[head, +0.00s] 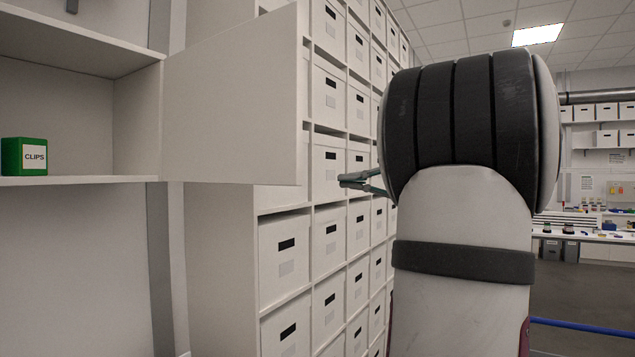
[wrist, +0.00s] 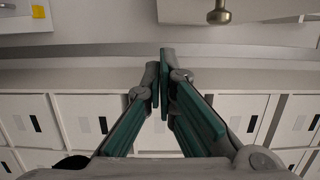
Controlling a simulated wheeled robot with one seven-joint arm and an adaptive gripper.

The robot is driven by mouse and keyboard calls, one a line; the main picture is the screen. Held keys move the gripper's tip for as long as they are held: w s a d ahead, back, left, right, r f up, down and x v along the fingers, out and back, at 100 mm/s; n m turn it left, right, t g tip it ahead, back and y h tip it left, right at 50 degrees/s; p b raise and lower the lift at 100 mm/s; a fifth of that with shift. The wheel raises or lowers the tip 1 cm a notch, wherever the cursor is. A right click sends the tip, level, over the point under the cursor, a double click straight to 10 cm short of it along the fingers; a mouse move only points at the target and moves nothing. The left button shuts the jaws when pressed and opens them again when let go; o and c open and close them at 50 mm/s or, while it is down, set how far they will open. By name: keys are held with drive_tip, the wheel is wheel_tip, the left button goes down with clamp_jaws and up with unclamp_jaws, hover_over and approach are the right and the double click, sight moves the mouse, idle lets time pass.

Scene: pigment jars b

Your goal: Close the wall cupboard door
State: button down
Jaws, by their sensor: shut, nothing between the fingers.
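The wall cupboard (head: 137,120) is at the left of the head view, and its pale door (head: 235,100) stands wide open, swung out to the right of the opening. My gripper (head: 345,180) is to the right of the door's free edge, near its lower corner. A gap shows between them in the picture; I cannot tell the depth. In the wrist view my gripper (wrist: 160,60) has its fingertips together with nothing between them. A metal knob (wrist: 219,12) shows at the top of that view against a pale panel, apart from the fingers; the panel is cut off by the frame.
A tall shelving unit with several white boxes (head: 283,255) stands behind the door and my gripper. My arm hides part of it. Open floor (head: 590,280) lies at the right.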

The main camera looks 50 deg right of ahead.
sight(295, 181)
drive_tip(key=w+a, duration=0.2)
drive_tip(key=w, duration=0.1)
drive_tip(key=w+a+p, duration=0.1)
drive_tip(key=w+a, duration=0.3)
drive_tip(key=w, duration=0.1)
drive_tip(key=shift+w+a+p, duration=0.3)
drive_tip(key=shift+p, duration=0.05)
drive_tip(key=shift+a, duration=0.1)
